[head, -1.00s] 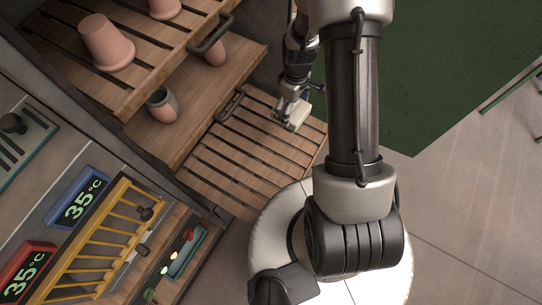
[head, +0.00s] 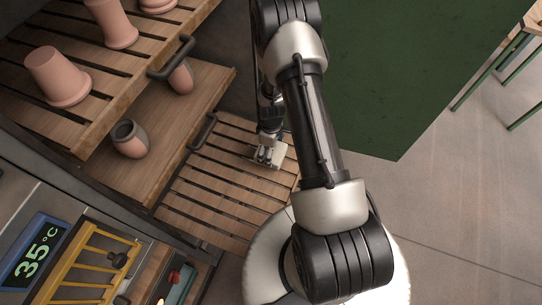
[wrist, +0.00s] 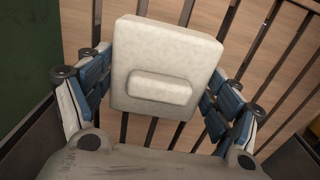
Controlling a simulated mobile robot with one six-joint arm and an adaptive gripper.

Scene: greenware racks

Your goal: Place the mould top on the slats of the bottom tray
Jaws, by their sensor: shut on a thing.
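The mould top is a cream, square block with a raised bar on its upper face; it shows large in the wrist view (wrist: 165,60). In the head view the mould top (head: 273,152) is a small pale shape partly hidden by my gripper. My gripper (wrist: 160,92) is shut on the mould top, with blue-padded fingers at its left and right sides. The bottom tray (head: 205,198) is a slatted wooden shelf with dark gaps, and the mould top is over its right part. I cannot tell whether the block touches the slats.
A middle wooden shelf (head: 205,85) holds a grey-and-pink pot (head: 129,138) and another pink pot. An upper slatted shelf (head: 105,95) holds several pink pots. A black handle (head: 203,132) stands near the bottom tray. The tray's left slats are clear.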

